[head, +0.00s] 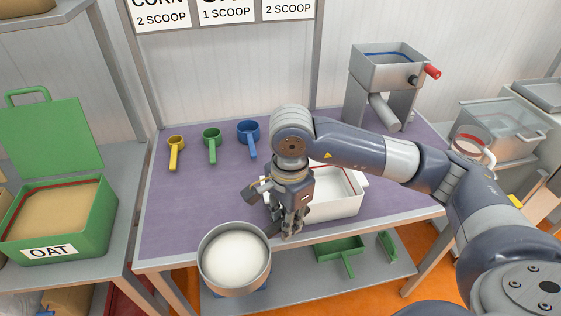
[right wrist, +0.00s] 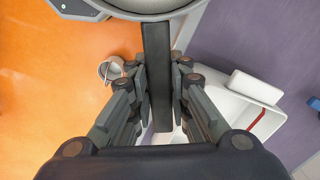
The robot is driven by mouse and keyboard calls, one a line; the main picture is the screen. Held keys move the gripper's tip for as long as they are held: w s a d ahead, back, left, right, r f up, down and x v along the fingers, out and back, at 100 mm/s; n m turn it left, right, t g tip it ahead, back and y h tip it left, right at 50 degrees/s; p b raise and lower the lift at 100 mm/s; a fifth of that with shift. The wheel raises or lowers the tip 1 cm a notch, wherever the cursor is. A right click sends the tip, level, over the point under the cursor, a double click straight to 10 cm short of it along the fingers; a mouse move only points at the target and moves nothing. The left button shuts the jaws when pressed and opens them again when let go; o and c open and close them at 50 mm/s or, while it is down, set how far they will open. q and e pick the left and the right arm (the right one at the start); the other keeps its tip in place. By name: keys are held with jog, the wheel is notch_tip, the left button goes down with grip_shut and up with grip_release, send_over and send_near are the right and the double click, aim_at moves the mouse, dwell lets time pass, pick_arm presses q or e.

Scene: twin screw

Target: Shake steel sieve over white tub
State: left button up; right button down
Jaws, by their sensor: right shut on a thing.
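The steel sieve (head: 234,260) is a round grey vessel with pale, whitish content, at the front edge of the table. My right gripper (head: 290,225) is shut on its dark handle, which shows clearly between the fingers (right wrist: 157,85) in the right wrist view. The sieve's rim (right wrist: 150,12) shows at the top of that view. The white tub (head: 352,207) stands on the table behind and right of the sieve, partly hidden by my right gripper. It also shows in the right wrist view (right wrist: 255,88), with a red line inside. The sieve is beside the tub, not over it.
Yellow (head: 176,140), green (head: 212,136) and blue (head: 249,130) scoops lie at the back of the purple table (head: 180,215). A grey hopper machine (head: 384,80) stands at the back right. A green OAT bin (head: 58,225) is at the left. Green trays (head: 340,248) lie on the lower shelf.

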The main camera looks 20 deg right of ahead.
jog(key=m, duration=0.1)
jog(key=r+m+p, duration=0.1)
jog(key=m, duration=0.1)
jog(key=w+m, duration=0.1)
jog(key=shift+r, duration=0.3)
jog(key=w+r+m+p, duration=0.1)
jog(key=w+m+p, duration=0.1)
jog(key=m, duration=0.8)
jog(key=w+d+r+m+p, duration=0.1)
jog(key=m+p, duration=0.4)
jog(key=m, duration=0.5)
jog(key=w+r+m+p, duration=0.3)
jog(key=m+p, duration=0.1)
jog(key=m, duration=0.6)
jog(key=shift+d+m, duration=0.35)
jog(key=shift+m, duration=0.05)
jog(key=shift+w+f+b, duration=0.1)
jog(key=shift+f+b, duration=1.35)
jog(key=shift+f, duration=0.85)
